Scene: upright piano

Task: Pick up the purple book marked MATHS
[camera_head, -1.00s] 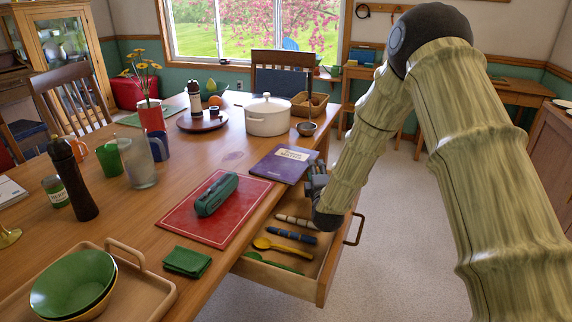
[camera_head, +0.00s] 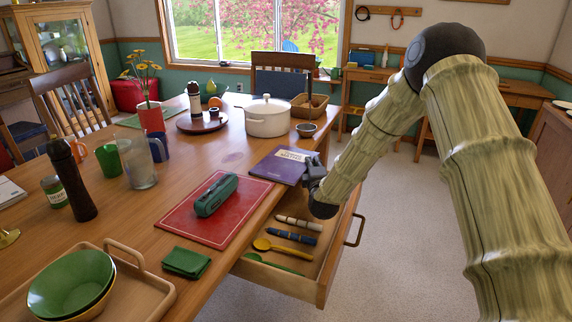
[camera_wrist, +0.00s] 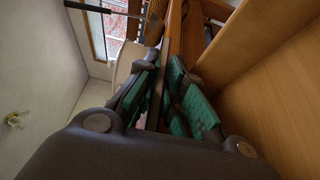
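The purple book marked MATHS (camera_head: 281,166) lies flat on the wooden table near its right edge, by the open drawer. Its pale title label faces up. My gripper (camera_head: 313,172) is at the right side of the book, level with the tabletop. In the wrist view, my gripper (camera_wrist: 168,95) shows two green-padded fingers apart, with a thin edge running between them. That edge is probably the book's, but it is dark and partly hidden by the fingers. I cannot tell whether the pads touch it.
An open drawer (camera_head: 323,285) below holds a yellow spoon (camera_head: 283,249) and other utensils. A red mat (camera_head: 215,222) with a green case (camera_head: 216,194) lies left of the book. A white pot (camera_head: 268,117) and small ladle bowl (camera_head: 306,130) stand behind. Floor to the right is clear.

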